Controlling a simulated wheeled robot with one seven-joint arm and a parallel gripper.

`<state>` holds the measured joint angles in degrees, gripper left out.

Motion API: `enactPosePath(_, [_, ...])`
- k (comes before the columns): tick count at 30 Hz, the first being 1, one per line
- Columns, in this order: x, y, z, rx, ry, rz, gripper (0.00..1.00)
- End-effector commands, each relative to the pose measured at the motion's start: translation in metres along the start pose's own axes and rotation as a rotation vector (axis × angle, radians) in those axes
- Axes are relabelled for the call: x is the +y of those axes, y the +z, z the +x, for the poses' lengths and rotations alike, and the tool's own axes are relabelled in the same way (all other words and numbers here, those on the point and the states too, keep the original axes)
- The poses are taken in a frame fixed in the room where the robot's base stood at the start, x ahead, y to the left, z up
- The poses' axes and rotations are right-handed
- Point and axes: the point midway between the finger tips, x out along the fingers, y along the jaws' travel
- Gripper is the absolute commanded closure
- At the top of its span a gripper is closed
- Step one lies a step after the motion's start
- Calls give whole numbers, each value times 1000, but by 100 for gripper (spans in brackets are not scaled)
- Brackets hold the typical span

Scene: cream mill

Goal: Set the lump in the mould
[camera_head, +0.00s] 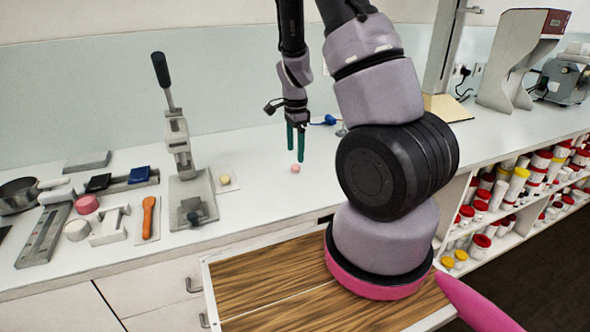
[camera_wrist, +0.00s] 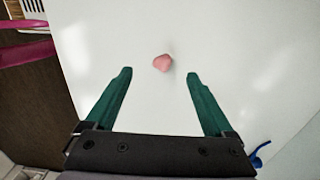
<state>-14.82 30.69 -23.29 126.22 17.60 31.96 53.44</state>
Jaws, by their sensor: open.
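The small pink lump (camera_head: 295,168) lies on the white bench top. In the wrist view the lump (camera_wrist: 162,63) is between and just beyond my two green fingertips, touching neither. My gripper (camera_head: 296,158) points down above it, open and empty; it also shows in the wrist view (camera_wrist: 159,74). Left of it in the head view stands a grey lever press (camera_head: 181,150) on a flat base. I cannot tell for certain which thing is the mould; a white notched block (camera_head: 109,226) is one of the pieces left of the press.
A yellow lump (camera_head: 225,180) sits on a pale tile beside the press. A blue object (camera_head: 329,120) lies behind my gripper.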

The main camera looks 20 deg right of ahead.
Motion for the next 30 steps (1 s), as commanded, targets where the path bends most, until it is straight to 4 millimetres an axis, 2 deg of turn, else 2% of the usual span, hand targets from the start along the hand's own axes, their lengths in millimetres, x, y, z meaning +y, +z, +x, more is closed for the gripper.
enactPosePath(5, [0, -1, 13, 0, 1, 1, 12])
enactPosePath(15, [-4, -4, 58, -1, 2, 0, 12])
enactPosePath(23, [-4, -3, 61, -1, -1, -1, 12])
enactPosePath(24, [-4, -3, 61, -1, -1, -1, 16])
enactPosePath(29, [-4, -3, 61, -1, -1, -1, 78])
enactPosePath(30, [-4, -3, 61, -1, 0, -1, 93])
